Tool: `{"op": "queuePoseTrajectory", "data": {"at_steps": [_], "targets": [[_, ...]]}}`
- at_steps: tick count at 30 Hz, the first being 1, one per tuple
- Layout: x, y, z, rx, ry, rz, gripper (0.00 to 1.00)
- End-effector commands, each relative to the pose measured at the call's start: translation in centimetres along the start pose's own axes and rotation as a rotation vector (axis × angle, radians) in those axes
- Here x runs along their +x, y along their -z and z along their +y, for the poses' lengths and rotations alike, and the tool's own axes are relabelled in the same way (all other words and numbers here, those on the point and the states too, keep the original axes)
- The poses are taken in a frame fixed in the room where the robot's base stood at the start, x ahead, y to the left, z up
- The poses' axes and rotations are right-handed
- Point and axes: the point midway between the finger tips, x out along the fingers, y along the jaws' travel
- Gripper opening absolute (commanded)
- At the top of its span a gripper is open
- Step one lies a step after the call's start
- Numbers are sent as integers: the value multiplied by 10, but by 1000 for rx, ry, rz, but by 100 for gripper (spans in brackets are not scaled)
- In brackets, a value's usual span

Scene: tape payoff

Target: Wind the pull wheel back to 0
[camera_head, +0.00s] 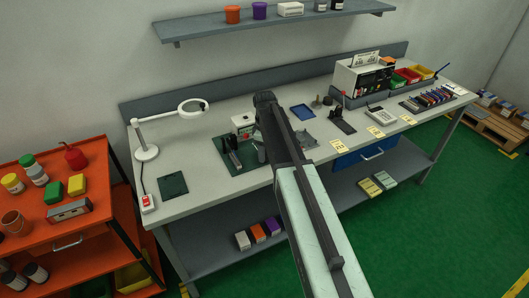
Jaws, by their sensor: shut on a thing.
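A dark green mat (225,143) lies on the bench, left of my arm. On it stand dark upright parts of a small device (232,158). A small white box (243,121) with a red mark stands at the back of the mat. I cannot make out the pull wheel, its scale or a 0 mark; my arm covers the mat's right side. My arm reaches from the bottom of the picture up over the bench. My gripper's fingertips are hidden behind the arm, so what they touch does not show.
A white lamp (146,152) stands at the bench's left. A blue tray (302,112), a black stand (342,122), a calculator (380,117) and yellow cards (376,132) lie right of my arm. An orange cart (95,205) stands at left; a shelf (270,22) hangs above.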

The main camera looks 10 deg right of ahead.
Motion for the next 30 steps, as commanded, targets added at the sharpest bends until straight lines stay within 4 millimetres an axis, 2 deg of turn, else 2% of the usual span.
{"op": "queuePoseTrajectory", "data": {"at_steps": [7,8,9,10,22,26,30], "targets": [[0,1,0,0,0,2,6],[0,1,0,0,0,2,52],[0,1,0,0,0,2,63],[0,1,0,1,0,2,68],[-6,0,0,1,0,1,68],[-23,0,0,1,0,1,68],[-50,0,0,1,0,1,68]]}}
